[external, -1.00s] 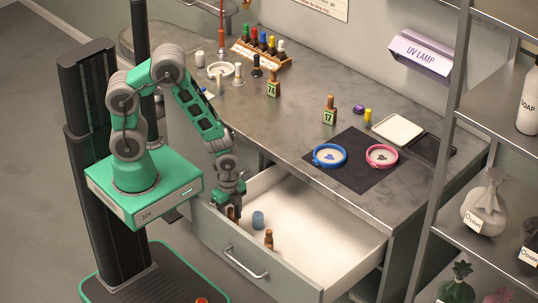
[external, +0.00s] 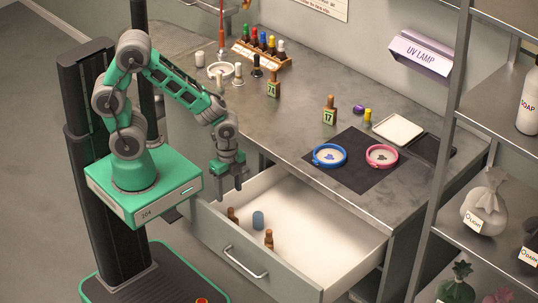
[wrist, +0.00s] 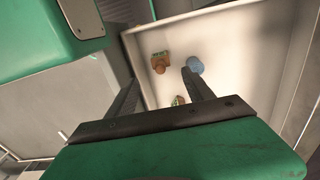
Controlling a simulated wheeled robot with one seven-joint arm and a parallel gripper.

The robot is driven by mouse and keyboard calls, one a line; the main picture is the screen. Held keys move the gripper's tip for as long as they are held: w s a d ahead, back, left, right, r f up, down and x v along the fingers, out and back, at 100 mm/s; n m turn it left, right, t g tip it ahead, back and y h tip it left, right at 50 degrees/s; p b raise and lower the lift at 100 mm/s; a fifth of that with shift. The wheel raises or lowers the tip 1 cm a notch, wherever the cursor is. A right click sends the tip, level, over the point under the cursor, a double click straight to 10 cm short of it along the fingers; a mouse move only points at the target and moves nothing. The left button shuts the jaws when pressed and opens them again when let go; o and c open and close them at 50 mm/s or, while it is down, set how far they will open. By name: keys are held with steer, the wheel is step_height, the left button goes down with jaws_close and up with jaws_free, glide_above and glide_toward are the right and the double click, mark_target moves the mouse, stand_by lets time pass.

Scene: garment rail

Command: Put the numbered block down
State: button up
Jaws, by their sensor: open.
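A small brown block (external: 233,215) stands inside the open drawer (external: 345,237), near its left end. It also shows in the wrist view with a green label (wrist: 160,63); I cannot read its number. My gripper (external: 229,187) is open and empty above the left edge of the drawer, apart from the block. In the wrist view the block lies beyond the gap between my two fingers (wrist: 158,85). A second brown block (external: 269,239) stands in the drawer near its front wall. Blocks labelled 17 (external: 329,111) and 74 (external: 273,84) stand on the worktop.
A blue cylinder (external: 258,219) stands in the drawer between the two brown blocks. The right part of the drawer is empty. The worktop (external: 230,125) behind holds a dark mat (external: 345,178) with blue and pink dishes. A metal shelf stands at the right.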

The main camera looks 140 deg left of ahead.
steer(key=w+d+r+t, duration=0.1)
steer(key=w+d+r, duration=0.4)
steer(key=d+r, duration=0.4)
steer(key=w+d+r+t, duration=0.2)
steer(key=w+d+r, duration=0.3)
steer(key=d+r, duration=0.4)
steer(key=d, duration=0.5)
steer(key=shift+r+t, duration=0.2)
steer(key=shift+t, duration=0.1)
steer(key=shift+o, duration=0.2)
steer(key=shift+w+a, duration=0.1)
steer(key=shift+o, duration=0.6)
